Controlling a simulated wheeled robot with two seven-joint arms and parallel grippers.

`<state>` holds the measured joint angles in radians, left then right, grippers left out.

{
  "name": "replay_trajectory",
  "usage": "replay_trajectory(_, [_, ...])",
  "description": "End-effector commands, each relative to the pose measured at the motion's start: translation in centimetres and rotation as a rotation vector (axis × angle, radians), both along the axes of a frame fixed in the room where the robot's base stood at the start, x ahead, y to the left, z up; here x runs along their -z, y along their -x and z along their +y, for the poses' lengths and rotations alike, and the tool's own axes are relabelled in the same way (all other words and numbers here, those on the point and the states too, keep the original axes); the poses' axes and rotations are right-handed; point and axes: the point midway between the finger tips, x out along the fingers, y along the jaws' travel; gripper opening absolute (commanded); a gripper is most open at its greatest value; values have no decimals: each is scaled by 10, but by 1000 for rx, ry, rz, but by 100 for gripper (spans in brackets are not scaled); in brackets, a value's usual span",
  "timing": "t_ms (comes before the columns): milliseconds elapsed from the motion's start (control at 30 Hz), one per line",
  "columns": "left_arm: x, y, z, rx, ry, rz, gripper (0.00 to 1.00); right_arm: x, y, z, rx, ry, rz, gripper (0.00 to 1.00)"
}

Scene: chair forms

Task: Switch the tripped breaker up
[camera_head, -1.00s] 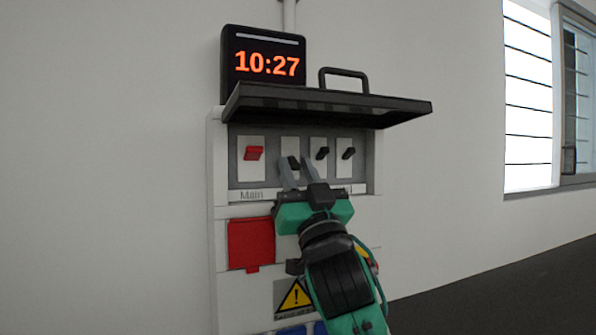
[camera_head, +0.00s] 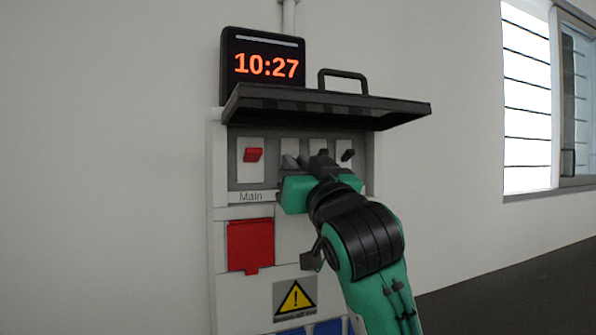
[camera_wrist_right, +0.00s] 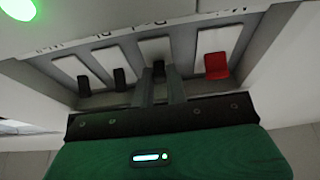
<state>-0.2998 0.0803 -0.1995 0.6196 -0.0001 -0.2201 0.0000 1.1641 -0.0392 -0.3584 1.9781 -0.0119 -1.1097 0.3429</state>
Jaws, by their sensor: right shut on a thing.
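A row of breakers sits in the open wall panel (camera_head: 217,180). The red main switch (camera_head: 253,155) is leftmost, and black levers stand to its right. My right gripper (camera_head: 298,160) is at the breaker beside the red switch and hides most of it. In the right wrist view, which is upside down, my right gripper's fingers (camera_wrist_right: 160,88) are closed around that breaker's black lever (camera_wrist_right: 158,71). The red switch (camera_wrist_right: 216,66) and two other black levers (camera_wrist_right: 120,79) (camera_wrist_right: 84,88) are apart from the fingers. The lever's exact tilt is hard to judge. My left gripper is not in view.
The dark panel lid (camera_head: 330,105) is raised and juts out above the breakers. A clock (camera_head: 265,65) reading 10:27 is above it. A red cover (camera_head: 250,245) and a warning sign (camera_head: 295,298) are below. A window (camera_head: 528,100) is at the right.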

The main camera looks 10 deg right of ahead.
Motion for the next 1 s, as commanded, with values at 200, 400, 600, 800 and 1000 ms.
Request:
replay_trajectory(200, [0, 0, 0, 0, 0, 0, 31, -7, 2, 0, -1, 42, 128, 0])
replay_trajectory(400, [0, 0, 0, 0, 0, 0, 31, -9, 1, -1, 0, 66, 207, 0])
replay_trajectory(600, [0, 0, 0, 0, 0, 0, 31, -10, 1, 0, 0, 77, 239, 0])
replay_trajectory(800, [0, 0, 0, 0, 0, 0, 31, -10, 1, 0, 0, 78, 244, 0])
replay_trajectory(1000, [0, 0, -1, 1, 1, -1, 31, -10, 1, 0, 0, 78, 243, 16])
